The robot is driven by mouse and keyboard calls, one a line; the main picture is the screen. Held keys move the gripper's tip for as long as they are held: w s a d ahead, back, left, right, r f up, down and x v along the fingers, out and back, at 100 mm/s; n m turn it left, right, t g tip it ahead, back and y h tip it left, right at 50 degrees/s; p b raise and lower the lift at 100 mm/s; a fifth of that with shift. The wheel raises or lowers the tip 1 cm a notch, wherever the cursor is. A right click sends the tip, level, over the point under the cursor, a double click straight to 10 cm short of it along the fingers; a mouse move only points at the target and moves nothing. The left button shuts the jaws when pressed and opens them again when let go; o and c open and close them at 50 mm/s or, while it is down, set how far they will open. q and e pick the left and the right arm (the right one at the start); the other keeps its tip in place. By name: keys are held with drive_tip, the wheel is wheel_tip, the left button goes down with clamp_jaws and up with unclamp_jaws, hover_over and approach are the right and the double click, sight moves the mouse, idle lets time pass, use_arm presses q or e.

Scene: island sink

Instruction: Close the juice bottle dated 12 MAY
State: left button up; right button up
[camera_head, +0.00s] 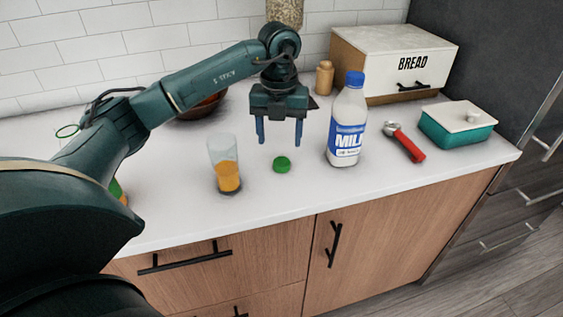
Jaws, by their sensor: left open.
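A green cap (282,164) lies on the white counter, left of the milk bottle. My left gripper (279,138) is open and empty, its fingers pointing down above and slightly behind the green cap, apart from it. An orange and green object (117,190) shows only as a sliver at the left, behind my left arm; it may be a juice bottle, but its shape is hidden. No 12 MAY date can be read anywhere. My right gripper is out of view.
A glass of orange juice (228,177) stands left of the cap. A blue-capped milk bottle (347,125) stands right. Further right are a red-handled tool (407,144), a teal box (457,130) and a bread box (390,60). A brown bowl (203,106) sits behind my arm.

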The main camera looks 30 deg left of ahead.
sight(282, 161)
use_arm(q)
drive_tip(key=shift+f, duration=0.55)
drive_tip(key=shift+d+f+p, duration=0.15)
drive_tip(key=shift+f+p, duration=0.1)
drive_tip(key=shift+f, duration=1.05)
drive_tip(key=shift+d+f+p, duration=0.1)
drive_tip(key=shift+f+p, duration=0.1)
drive_tip(key=shift+f, duration=1.1)
drive_tip(key=c, duration=1)
drive_tip(key=shift+c, duration=0.2)
wheel_tip(282, 161, up, 10)
drive_tip(key=shift+b, duration=0.4)
